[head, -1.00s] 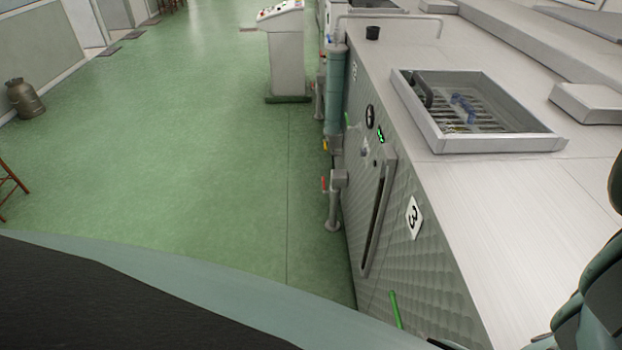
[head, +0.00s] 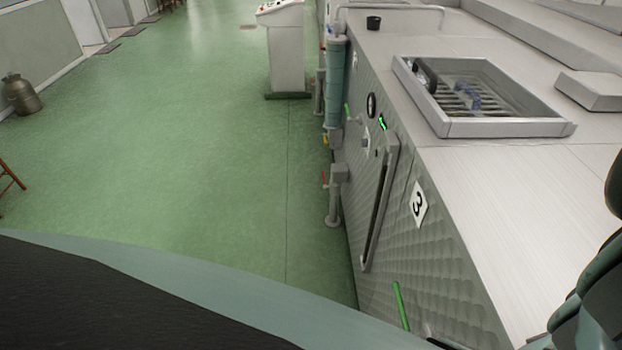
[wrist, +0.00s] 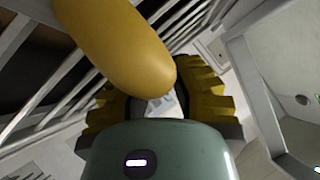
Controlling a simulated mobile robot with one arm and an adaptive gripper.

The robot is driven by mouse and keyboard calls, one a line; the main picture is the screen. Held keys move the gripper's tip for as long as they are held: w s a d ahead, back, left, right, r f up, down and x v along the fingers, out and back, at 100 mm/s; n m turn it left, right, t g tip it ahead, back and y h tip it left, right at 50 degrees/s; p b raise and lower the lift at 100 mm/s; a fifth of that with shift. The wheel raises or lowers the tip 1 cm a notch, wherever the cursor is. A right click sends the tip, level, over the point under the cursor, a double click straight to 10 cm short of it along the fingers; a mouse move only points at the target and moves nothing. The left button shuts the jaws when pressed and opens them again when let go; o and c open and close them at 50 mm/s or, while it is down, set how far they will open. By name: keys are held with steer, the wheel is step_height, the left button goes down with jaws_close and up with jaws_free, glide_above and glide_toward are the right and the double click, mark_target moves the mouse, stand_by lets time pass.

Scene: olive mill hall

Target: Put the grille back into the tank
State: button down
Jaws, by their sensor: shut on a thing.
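The tank's rectangular opening (head: 505,128) with a raised metal rim is in the worktop at the upper right of the head view. Several pale bars, a dark curved piece and a small blue piece show inside it. In the wrist view, pale bars of the grille (wrist: 45,110) run slantwise with dark gaps at the left. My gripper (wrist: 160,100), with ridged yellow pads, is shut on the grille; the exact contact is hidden. A smooth yellow rounded piece (wrist: 115,40) covers part of the view in front of the fingers. My gripper is outside the head view.
A black cup (head: 374,23) stands at the worktop's far end. A raised grey block (head: 588,90) is right of the opening. A control console (head: 287,50) and pipes (head: 334,90) stand beside the machine front (head: 400,225).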

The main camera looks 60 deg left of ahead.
steer(key=shift+r, duration=0.2)
steer(key=c, duration=1)
jaws_free()
steer(key=shift+w, duration=0.1)
steer(key=shift+o, duration=0.7)
steer(key=shift+f, duration=0.2)
steer(key=shift+a, duration=0.1)
steer(key=v, duration=1.2)
step_height(320, 180, up, 11)
steer(key=s+a+p, duration=0.1)
steer(key=s+p, duration=0.1)
steer(key=p, duration=0.4)
steer(key=shift+s+a, duration=0.3)
